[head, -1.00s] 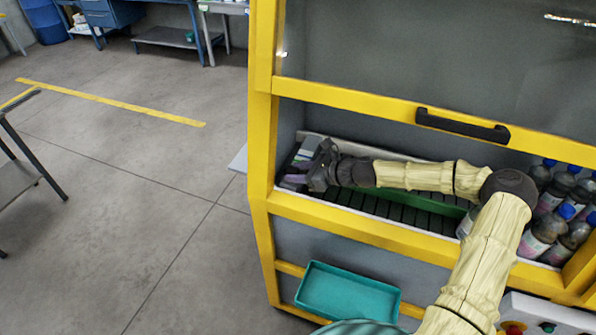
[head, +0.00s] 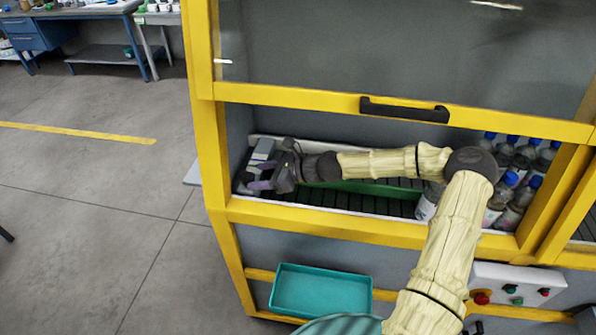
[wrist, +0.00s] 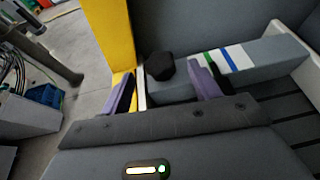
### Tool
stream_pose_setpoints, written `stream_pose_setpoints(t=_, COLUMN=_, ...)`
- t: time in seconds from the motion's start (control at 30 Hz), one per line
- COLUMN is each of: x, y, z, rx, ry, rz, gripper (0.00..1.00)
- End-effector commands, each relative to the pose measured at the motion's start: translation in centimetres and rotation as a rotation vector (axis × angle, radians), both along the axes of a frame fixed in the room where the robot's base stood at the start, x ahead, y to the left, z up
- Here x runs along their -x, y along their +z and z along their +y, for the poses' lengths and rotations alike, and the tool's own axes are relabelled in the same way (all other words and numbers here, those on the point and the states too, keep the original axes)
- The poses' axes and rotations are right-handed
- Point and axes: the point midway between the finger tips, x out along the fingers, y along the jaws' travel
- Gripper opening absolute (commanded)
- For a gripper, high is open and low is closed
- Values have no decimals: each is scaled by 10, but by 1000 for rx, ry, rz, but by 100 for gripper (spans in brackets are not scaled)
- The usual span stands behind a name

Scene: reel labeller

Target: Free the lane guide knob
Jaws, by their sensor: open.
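The lane guide knob (wrist: 160,66) is a small black faceted knob in the wrist view. It sits at the near end of a grey block (wrist: 258,60) with green, white and blue stripes. My gripper (wrist: 165,85) is open, with its two purple-padded fingers on either side of the knob's position in the picture; I cannot tell whether they touch it. In the head view my gripper (head: 263,172) is inside the yellow-framed machine at the left end of the conveyor, beside the grey block (head: 262,153). The knob is hidden there by my gripper.
A yellow frame post (wrist: 108,35) stands close to the left finger. Several blue-capped bottles (head: 515,180) stand at the conveyor's right end. The raised guard with a black handle (head: 404,109) is above my arm. A teal tray (head: 320,290) and a button panel (head: 515,285) are below.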

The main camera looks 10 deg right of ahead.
Motion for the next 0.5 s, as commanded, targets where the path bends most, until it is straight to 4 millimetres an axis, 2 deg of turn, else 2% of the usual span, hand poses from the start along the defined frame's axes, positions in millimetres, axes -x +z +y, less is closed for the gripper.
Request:
stream_pose_setpoints(t=0.03, x=3, y=2, z=-10, rx=2, ry=-3, rz=-2, gripper=62)
stream_pose_setpoints(t=0.5, x=38, y=38, z=-90, rx=4, ry=-4, rz=-2, gripper=62)
